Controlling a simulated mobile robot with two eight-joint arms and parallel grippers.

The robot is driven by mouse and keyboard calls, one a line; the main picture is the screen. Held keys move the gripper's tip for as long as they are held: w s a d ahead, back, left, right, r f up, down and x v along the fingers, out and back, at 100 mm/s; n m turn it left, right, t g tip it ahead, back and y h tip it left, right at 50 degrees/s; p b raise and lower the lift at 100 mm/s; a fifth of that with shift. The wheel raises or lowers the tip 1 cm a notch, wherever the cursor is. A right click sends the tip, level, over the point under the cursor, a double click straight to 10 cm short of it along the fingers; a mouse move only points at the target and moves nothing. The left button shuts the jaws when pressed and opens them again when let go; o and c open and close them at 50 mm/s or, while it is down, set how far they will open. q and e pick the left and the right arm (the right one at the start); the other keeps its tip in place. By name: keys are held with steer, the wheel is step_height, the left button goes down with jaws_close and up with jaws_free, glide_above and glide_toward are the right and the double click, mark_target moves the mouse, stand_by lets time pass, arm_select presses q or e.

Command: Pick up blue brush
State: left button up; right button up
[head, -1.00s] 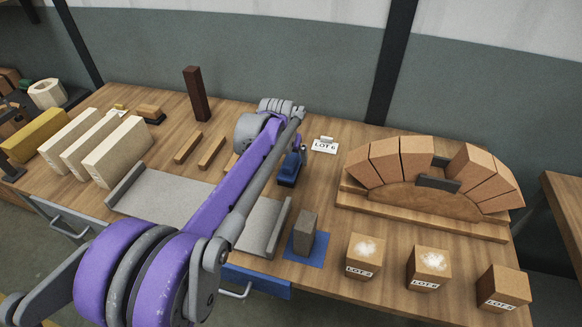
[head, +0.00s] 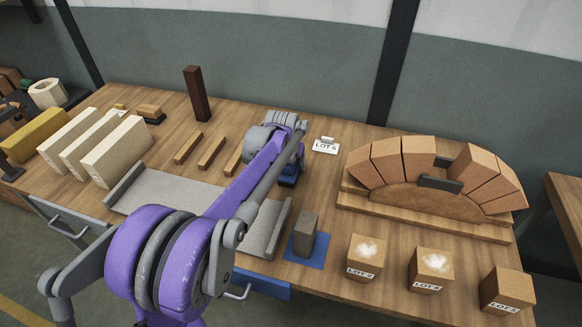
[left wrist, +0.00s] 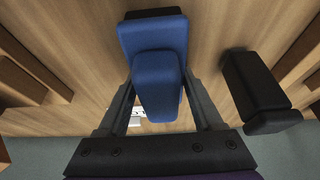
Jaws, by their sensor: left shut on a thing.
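The blue brush (head: 288,180) is on the wooden workbench, behind the grey slab and left of the LOT 6 card; my purple left arm covers most of it in the head view. In the left wrist view the blue brush (left wrist: 157,84) lies between the two dark fingers of my left gripper (left wrist: 160,100), which is shut on it. In the head view the fingertips are hidden behind the arm. I cannot tell whether the brush touches the bench. My right gripper is not in view.
A dark block-like object (left wrist: 255,90) lies right of the brush in the left wrist view. A grey block (head: 306,235) stands on a blue mat (head: 292,250). A brick arch (head: 430,185) and LOT cubes (head: 430,270) are to the right. Wooden strips (head: 211,152) lie left of the arm.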

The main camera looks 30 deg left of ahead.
arm_select(q)
jaws_close()
step_height(320, 180, up, 10)
steer(key=shift+r+p, duration=0.1)
steer(key=shift+p, duration=0.75)
steer(key=shift+o, duration=1.7)
jaws_free()
steer(key=c, duration=0.6)
steer(key=shift+c, duration=0.2)
